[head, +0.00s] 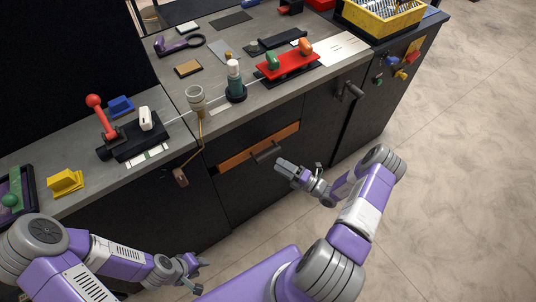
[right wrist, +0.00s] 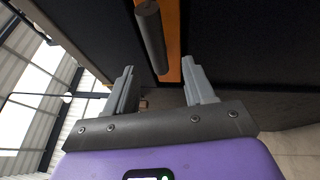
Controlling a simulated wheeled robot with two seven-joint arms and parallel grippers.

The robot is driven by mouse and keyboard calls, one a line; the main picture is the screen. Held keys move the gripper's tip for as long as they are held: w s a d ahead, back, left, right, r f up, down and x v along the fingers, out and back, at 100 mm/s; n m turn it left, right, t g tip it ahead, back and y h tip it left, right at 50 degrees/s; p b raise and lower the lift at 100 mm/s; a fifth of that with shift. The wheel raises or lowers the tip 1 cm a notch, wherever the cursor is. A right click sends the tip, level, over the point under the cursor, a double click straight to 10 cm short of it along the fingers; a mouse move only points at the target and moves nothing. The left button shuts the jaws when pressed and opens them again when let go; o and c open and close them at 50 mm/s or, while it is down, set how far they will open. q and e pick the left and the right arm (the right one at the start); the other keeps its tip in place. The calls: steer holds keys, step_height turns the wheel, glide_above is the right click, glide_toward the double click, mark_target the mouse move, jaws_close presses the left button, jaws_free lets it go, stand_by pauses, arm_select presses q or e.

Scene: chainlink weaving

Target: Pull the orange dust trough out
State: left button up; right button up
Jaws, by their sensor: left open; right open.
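The orange dust trough (head: 236,155) is a long orange strip set in the dark cabinet front below the countertop, with a dark bar handle (head: 266,152) on its face. It also shows in the right wrist view as an orange band (right wrist: 172,66) behind the grey cylindrical handle (right wrist: 151,36). My right gripper (head: 281,168) is open and empty, just below and in front of the handle. In the right wrist view, the handle lies ahead of and between the two fingers (right wrist: 158,88), apart from them. My left gripper (head: 199,275) is open and empty, low at the left, away from the trough.
Another dark handle (head: 351,92) projects from the cabinet at right. The floor (head: 460,190) at right is clear.

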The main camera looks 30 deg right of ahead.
mark_target(268, 154)
steer(key=shift+m+h, duration=0.3)
steer(key=x, duration=0.7)
steer(key=shift+w+d+r+b, duration=0.25)
steer(key=shift+d+r+b, duration=0.1)
steer(key=shift+b, duration=0.05)
jaws_close()
